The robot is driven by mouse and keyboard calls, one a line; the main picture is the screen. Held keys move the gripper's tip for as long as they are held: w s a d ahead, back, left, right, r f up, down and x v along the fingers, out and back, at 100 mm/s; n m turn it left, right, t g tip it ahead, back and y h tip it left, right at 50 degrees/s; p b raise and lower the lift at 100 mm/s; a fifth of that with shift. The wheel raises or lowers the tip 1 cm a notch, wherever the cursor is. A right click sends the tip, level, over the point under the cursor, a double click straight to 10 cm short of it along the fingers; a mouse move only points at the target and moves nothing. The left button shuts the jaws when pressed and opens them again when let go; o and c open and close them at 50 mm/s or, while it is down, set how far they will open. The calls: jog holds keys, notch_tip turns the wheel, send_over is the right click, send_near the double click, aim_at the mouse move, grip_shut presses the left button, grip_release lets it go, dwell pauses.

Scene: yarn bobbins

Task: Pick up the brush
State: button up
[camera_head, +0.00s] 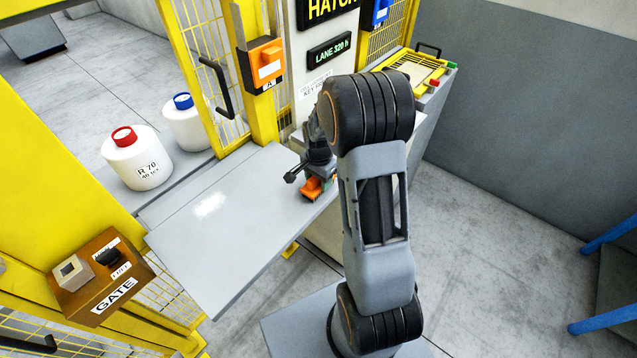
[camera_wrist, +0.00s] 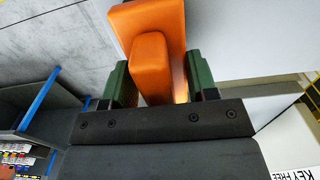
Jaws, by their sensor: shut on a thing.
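The brush (camera_wrist: 152,25) appears to be the orange piece with a raised orange block on it, seen at the top middle of the wrist view. No bristles show. My gripper (camera_wrist: 158,82) has its green fingers on both sides of the raised block and is shut on it. In the head view the brush (camera_head: 311,189) is a small orange shape under my gripper (camera_head: 318,184), at the right edge of the grey table (camera_head: 235,215). My wrist partly hides it. I cannot tell whether it touches the tabletop.
The rest of the tabletop is bare. Two white bobbins, one red-capped (camera_head: 137,158) and one blue-capped (camera_head: 187,122), stand behind it at left. Yellow mesh fencing (camera_head: 205,50), a brown gate box (camera_head: 101,274) and a hatch post (camera_head: 320,75) surround it. Floor is open at right.

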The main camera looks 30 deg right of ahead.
jog(key=c, duration=0.4)
jog(key=shift+o, duration=0.2)
jog(key=shift+r, duration=0.1)
jog(key=shift+r, duration=0.2)
notch_tip(320, 180, up, 2)
jog(key=shift+r, duration=0.15)
jog(key=s+a+r+b, duration=0.4)
jog(key=s+a+r, duration=0.5)
jog(key=s+r, duration=0.1)
jog(key=shift+a, duration=0.4)
